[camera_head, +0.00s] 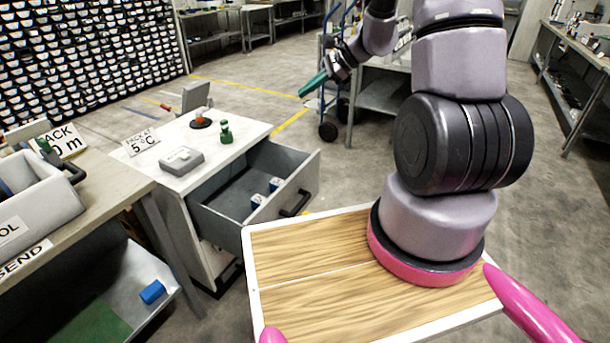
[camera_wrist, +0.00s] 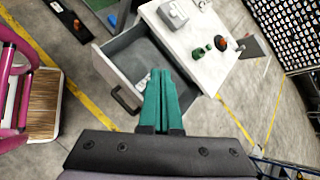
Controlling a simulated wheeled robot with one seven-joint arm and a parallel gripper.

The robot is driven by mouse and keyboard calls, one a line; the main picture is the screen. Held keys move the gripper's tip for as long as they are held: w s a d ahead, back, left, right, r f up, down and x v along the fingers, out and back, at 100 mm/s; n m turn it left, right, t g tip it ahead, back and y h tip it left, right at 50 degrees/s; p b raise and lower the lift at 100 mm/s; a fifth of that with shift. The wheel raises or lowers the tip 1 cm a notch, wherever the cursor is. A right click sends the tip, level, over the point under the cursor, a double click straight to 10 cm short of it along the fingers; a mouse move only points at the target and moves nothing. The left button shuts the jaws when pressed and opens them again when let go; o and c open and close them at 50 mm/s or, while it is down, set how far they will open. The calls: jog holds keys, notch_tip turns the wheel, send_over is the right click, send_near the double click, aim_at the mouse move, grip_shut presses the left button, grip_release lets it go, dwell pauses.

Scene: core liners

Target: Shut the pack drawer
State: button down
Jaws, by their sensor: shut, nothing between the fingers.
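The pack drawer (camera_head: 303,172) stands pulled out of a white-topped cabinet (camera_head: 222,125). It is grey, with a dark bar handle (camera_head: 296,204) on its front, and small white and blue items (camera_head: 266,192) lie inside. My gripper (camera_head: 313,84) has green fingers and is in the air beyond the cabinet, apart from the drawer. In the wrist view my gripper (camera_wrist: 162,74) is shut and empty, and its fingers overlap the picture of the open drawer (camera_wrist: 112,75). The handle (camera_wrist: 125,99) shows there to the left of the fingers.
A bench with a grey bin (camera_head: 35,205) stands at left. Floor beyond the drawer is clear up to a hand truck (camera_head: 328,130).

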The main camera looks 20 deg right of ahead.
jog(key=w+d+f+m+t, duration=0.1)
jog(key=w+d+f+m, duration=0.15)
jog(key=f, duration=0.45)
jog(key=w+d+f+m, duration=0.1)
jog(key=d+f+m, duration=0.15)
jog(key=f, duration=0.45)
jog(key=m+t+h, duration=0.1)
jog(key=m+h, duration=0.1)
jog(key=m, duration=0.3)
send_near(298, 177)
jog(key=x, duration=0.5)
jog(key=shift+s+d+f, duration=0.2)
jog(key=shift+f, duration=0.35)
jog(key=shift+w+a, duration=0.4)
